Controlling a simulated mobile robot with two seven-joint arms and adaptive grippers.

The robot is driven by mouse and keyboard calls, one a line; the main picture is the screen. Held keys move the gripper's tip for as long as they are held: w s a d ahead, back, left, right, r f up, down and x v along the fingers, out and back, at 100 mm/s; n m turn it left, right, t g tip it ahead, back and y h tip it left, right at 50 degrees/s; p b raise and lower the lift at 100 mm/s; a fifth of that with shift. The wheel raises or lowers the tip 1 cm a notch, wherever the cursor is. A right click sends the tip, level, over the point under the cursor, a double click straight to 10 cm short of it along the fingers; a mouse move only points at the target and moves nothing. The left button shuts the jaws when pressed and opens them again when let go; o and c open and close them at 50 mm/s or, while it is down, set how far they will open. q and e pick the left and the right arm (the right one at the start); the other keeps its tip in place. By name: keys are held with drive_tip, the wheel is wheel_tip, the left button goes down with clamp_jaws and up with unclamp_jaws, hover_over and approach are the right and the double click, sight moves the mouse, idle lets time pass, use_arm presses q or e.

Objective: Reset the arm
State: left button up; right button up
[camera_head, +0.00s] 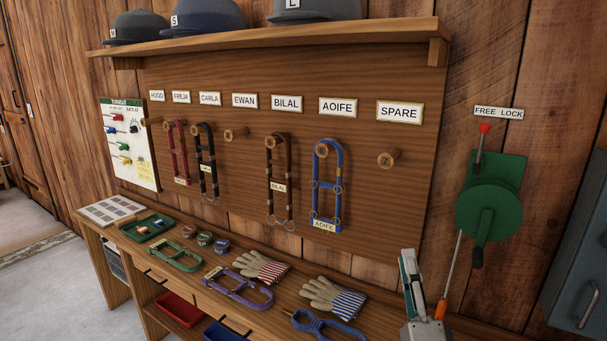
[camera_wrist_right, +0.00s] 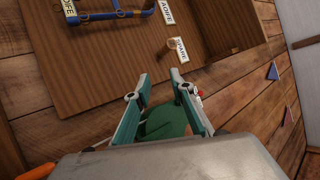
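My right gripper (camera_head: 411,258) points up at the bottom right of the head view, in front of the wall board. In the right wrist view its two fingers (camera_wrist_right: 160,80) stand apart with nothing held between them. A green device (camera_head: 490,205) is on the wall to the right, under a "FREE LOCK" sign (camera_head: 499,112). Its red-knobbed lever (camera_head: 483,135) points up. A thin rod with an orange handle (camera_head: 440,309) slants down beside my gripper. Green also shows beyond the fingers in the wrist view (camera_wrist_right: 168,120). My left gripper is out of view.
The pegboard (camera_head: 350,185) carries halters under name labels; the SPARE peg (camera_head: 388,159) is empty. The bench holds gloves (camera_head: 335,298), halters, a blue looped item (camera_head: 322,323) and a green tray (camera_head: 148,228). A grey cabinet (camera_head: 580,260) stands at the right edge.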

drive_tip(key=s+a+f+n+g+y, duration=0.2)
drive_tip(key=f+n, duration=0.2)
drive_tip(key=f, duration=0.2)
drive_tip(key=s+a+f+n+g+y, duration=0.2)
drive_tip(key=f+n, duration=0.2)
drive_tip(key=f, duration=0.2)
drive_tip(key=s+d+f+n+g, duration=0.1)
drive_tip(key=s+f+n+g, duration=0.4)
drive_tip(key=s+f, duration=0.4)
drive_tip(key=s+d+f+n+g+h, duration=0.1)
drive_tip(key=s+f+n+g, duration=0.3)
drive_tip(key=f, duration=1.5)
drive_tip(key=s+n, duration=0.4)
drive_tip(key=s, duration=0.2)
drive_tip(key=shift+d+f+g, duration=0.15)
drive_tip(key=shift+d+g, duration=0.2)
drive_tip(key=shift+g, duration=0.05)
drive_tip(key=shift+s+d, duration=0.1)
